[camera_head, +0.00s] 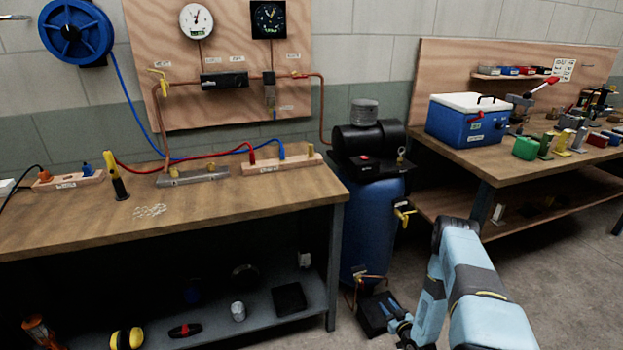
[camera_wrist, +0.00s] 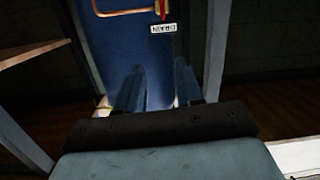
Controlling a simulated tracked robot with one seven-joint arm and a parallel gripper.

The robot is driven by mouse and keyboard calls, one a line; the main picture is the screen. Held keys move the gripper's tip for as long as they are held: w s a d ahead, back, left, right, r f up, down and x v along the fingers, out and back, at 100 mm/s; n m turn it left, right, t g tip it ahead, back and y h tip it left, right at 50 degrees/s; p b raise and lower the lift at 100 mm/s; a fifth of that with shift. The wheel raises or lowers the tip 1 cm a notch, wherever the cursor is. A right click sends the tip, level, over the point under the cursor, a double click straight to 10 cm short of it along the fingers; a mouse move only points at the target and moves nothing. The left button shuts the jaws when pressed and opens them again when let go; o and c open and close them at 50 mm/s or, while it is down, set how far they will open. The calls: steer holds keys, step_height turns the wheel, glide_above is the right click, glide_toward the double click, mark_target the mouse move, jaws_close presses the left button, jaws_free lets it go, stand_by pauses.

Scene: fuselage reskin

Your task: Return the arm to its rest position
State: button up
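My light blue arm (camera_head: 462,270) comes in from the lower right of the head view. It reaches down toward the floor beside the blue compressor tank (camera_head: 372,225). My gripper (camera_head: 393,312) is low, in front of the tank and over or beside a black box on the floor. In the wrist view, the two fingers of my gripper (camera_wrist: 158,85) stand apart with nothing visible between them. The tank (camera_wrist: 125,40) fills the view behind them, with a "DRAIN" label and a copper pipe above. Whether the gripper touches the black box cannot be told.
The left workbench (camera_head: 200,215) stands left of the tank, its leg close to it. The right workbench (camera_head: 490,160) holds a blue cooler (camera_head: 468,120) and several small items. A black box (camera_head: 375,315) lies on the floor. The floor at the right is clear.

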steer(key=w+d+r+g+h, duration=0.1)
steer(key=w+d+r, duration=0.1)
steer(key=w+r, duration=0.85)
steer(key=w+d+r+g+h, duration=0.2)
steer(key=w+r, duration=0.3)
steer(key=r, duration=1)
step_height(320, 180, up, 27)
steer(key=s+a+m+g+h, duration=0.1)
steer(key=s+a+g+h, duration=0.1)
steer(key=s, duration=0.1)
steer(key=s+a+r+m+g+h, duration=0.1)
steer(key=s+a+r, duration=0.1)
steer(key=s+r, duration=0.8)
steer(key=s+a+r+m+g+h, duration=0.1)
steer(key=s+a+r, duration=0.1)
steer(key=s+r, duration=0.7)
steer(key=s+a+r+m+g, duration=0.1)
steer(key=s+a+r, duration=0.1)
steer(key=s, duration=1.2)
steer(key=s+a+r+g+y, duration=0.1)
steer(key=s+a+r+g, duration=0.1)
steer(key=s, duration=1.2)
steer(key=shift+s+a+r+m+y, duration=0.2)
steer(key=shift+a+r+m+y, duration=0.1)
steer(key=shift+a+r+m, duration=0.1)
